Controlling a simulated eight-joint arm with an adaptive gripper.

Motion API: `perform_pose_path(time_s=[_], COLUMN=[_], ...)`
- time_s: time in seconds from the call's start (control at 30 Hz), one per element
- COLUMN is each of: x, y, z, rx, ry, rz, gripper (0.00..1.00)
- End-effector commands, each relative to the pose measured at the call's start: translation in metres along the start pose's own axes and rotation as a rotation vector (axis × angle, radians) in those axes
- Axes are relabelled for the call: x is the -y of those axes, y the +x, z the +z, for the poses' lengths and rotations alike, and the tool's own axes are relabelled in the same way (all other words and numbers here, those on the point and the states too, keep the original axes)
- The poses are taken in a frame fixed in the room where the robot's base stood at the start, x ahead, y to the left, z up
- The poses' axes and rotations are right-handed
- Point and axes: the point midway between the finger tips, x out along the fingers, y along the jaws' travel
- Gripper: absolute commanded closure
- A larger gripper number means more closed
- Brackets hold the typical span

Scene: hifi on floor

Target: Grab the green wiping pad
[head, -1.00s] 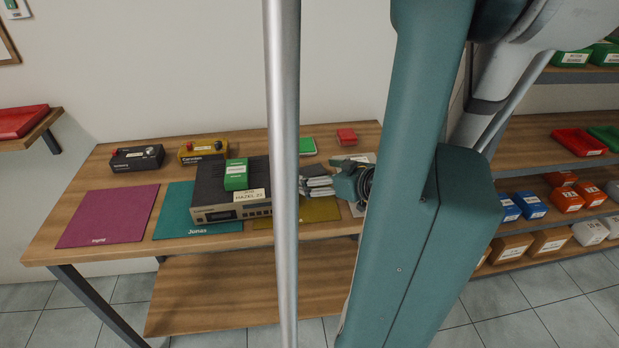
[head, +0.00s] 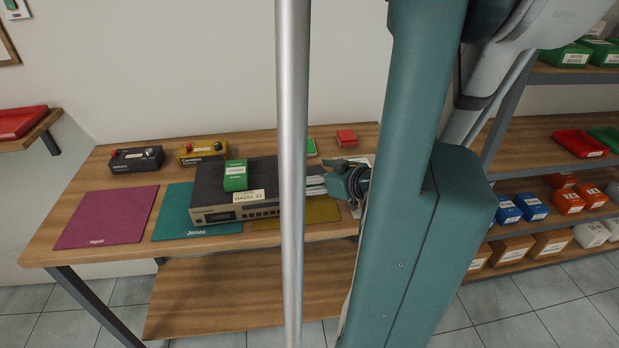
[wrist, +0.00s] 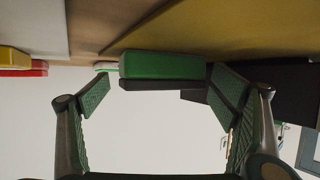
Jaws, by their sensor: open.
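My gripper (head: 315,186) points left over the table, beside the hi-fi unit, with its tips partly behind the silver pole. In the wrist view my gripper (wrist: 160,95) is open, its two green-padded fingers wide apart. A green block with a dark strip along one side (wrist: 162,65), apparently the wiping pad, lies beyond and between the fingers, with nothing gripped. I cannot clearly match it to a thing in the head view. There, a labelled green block (head: 236,176) sits on the hi-fi, and another green item (head: 311,148) is partly hidden by the pole.
The black hi-fi unit (head: 212,195) stands close left of my gripper. An olive mat (head: 318,211), a teal mat (head: 172,210) and a purple mat (head: 107,217) lie on the table. Two small control boxes (head: 137,159) (head: 203,152) and a red block (head: 346,138) stand behind.

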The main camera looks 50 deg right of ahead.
Motion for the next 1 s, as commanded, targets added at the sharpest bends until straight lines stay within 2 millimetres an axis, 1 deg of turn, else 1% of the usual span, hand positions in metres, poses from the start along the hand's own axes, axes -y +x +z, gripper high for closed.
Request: perform_pose_path(time_s=[0.03,0.23,0.67,0.87,1.0], x=[0.000,0.000,0.000,0.000,0.001], y=[0.000,0.000,-0.001,-0.005,-0.010], z=[0.000,0.000,-0.002,-0.012,-0.024], rx=[0.000,0.000,0.000,0.000,0.000], ry=[0.000,0.000,0.000,0.000,0.000], rz=[0.000,0.000,0.000,0.000,0.000], gripper=[0.17,0.43,0.43,0.43,0.43])
